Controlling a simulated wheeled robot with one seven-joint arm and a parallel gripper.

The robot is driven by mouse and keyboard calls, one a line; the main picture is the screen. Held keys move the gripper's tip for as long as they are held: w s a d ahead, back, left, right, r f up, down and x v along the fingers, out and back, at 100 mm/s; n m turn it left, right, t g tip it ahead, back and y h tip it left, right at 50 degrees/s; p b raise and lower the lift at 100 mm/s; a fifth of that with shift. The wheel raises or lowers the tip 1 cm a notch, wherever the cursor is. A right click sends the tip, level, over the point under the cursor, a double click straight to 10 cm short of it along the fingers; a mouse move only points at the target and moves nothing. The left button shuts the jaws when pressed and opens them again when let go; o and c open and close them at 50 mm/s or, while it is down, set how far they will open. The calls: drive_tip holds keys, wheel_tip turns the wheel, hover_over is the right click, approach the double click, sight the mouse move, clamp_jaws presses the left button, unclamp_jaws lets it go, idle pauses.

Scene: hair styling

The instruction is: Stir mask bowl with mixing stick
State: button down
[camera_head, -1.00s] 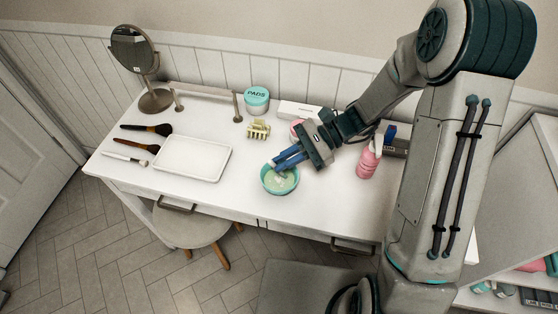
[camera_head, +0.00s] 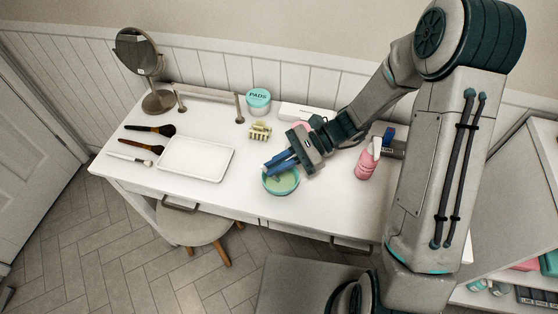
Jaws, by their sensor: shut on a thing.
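The mask bowl (camera_head: 281,187) is a small teal bowl with pale green contents, standing near the front edge of the white table. My gripper (camera_head: 274,164) has blue fingers and reaches in from the right, just over the bowl's back rim. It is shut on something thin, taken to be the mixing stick. The stick itself is too small and too covered by the fingers to make out, so I cannot tell how deep it sits in the bowl.
A white tray (camera_head: 196,158) lies left of the bowl, with brushes (camera_head: 150,129) and a round mirror (camera_head: 141,55) beyond. A pads jar (camera_head: 258,101) and a hair clip (camera_head: 260,131) stand behind the bowl. A pink bottle (camera_head: 367,163) stands to the right. A stool (camera_head: 196,230) is below.

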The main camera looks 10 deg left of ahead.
drive_tip(key=shift+d, duration=0.5)
drive_tip(key=shift+r, duration=0.1)
drive_tip(key=shift+s+a+r+p, duration=0.2)
drive_tip(key=shift+s+r+p, duration=0.1)
drive_tip(key=shift+r+p, duration=0.45)
drive_tip(key=shift+s+a+r+p, duration=0.2)
drive_tip(key=shift+s+r+p, duration=0.1)
drive_tip(key=shift+r+p, duration=0.4)
drive_tip(key=shift+s+a+r+p, duration=0.25)
drive_tip(key=shift+r+p, duration=0.35)
drive_tip(key=shift+r, duration=0.3)
wheel_tip(320, 180, up, 5)
drive_tip(key=p, duration=0.4)
